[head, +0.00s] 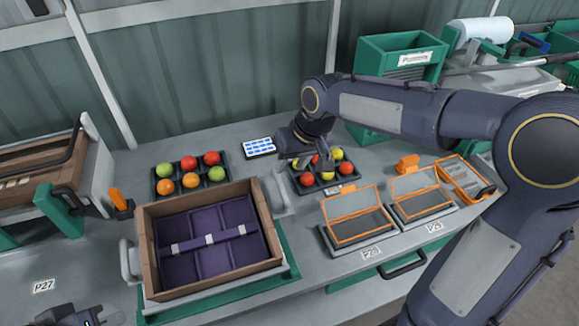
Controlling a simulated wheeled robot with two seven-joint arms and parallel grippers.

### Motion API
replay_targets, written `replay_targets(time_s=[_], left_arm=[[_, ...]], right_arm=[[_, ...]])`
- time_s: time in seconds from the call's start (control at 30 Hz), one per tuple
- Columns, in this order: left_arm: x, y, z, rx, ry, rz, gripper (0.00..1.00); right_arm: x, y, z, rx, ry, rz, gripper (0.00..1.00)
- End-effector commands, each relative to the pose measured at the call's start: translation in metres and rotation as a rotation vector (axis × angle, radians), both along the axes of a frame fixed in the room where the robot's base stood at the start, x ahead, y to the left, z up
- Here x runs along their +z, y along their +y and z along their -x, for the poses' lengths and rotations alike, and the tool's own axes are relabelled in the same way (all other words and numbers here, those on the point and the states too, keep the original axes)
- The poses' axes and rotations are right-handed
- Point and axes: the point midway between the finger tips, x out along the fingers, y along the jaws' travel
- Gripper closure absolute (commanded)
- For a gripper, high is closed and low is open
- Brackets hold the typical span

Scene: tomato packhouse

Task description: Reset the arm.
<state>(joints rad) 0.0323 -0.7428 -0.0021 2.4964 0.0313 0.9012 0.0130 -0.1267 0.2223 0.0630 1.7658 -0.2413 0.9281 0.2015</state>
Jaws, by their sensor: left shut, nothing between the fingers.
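My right arm reaches in from the right across the bench. My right gripper (318,163) is low over the right-hand dark tray (325,187) of red and yellow-green tomatoes. Its fingers are small and partly hidden among the tomatoes, so I cannot tell whether they are open or hold one. My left gripper (88,317) shows only in part at the bottom left edge, shut and empty, away from the trays.
A brown crate (145,245) with purple dividers stands front left. Another tomato tray (190,190) lies behind it. Two orange-framed clear-lidded boxes (340,245) (428,216) sit to the right. A green bin (375,62) stands behind my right arm. A blue-and-white panel (259,147) lies at the back.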

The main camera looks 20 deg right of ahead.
Motion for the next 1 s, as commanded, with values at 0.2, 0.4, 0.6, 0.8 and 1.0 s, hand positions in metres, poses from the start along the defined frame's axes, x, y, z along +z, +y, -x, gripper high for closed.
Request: replay_targets(time_s=[0.2,0.4,0.6,0.8,1.0], left_arm=[[0.0,0.0,0.0,0.0,0.0,0.0,1.0],[0.0,0.0,0.0,0.0,0.0,0.0,1.0],[0.0,0.0,0.0,0.0,0.0,0.0,1.0],[0.0,0.0,0.0,0.0,0.0,0.0,1.0],[0.0,0.0,0.0,0.0,0.0,0.0,1.0]], right_arm=[[0.0,0.0,0.0,0.0,0.0,0.0,0.62],[0.0,-0.001,0.001,-0.001,-0.001,0.0,0.62],[0.016,-0.021,0.041,-0.036,-0.028,-0.029,0.62],[0.023,-0.045,0.132,-0.11,-0.086,-0.098,0.62],[0.006,-0.045,0.203,-0.17,-0.143,-0.165,0.62]])
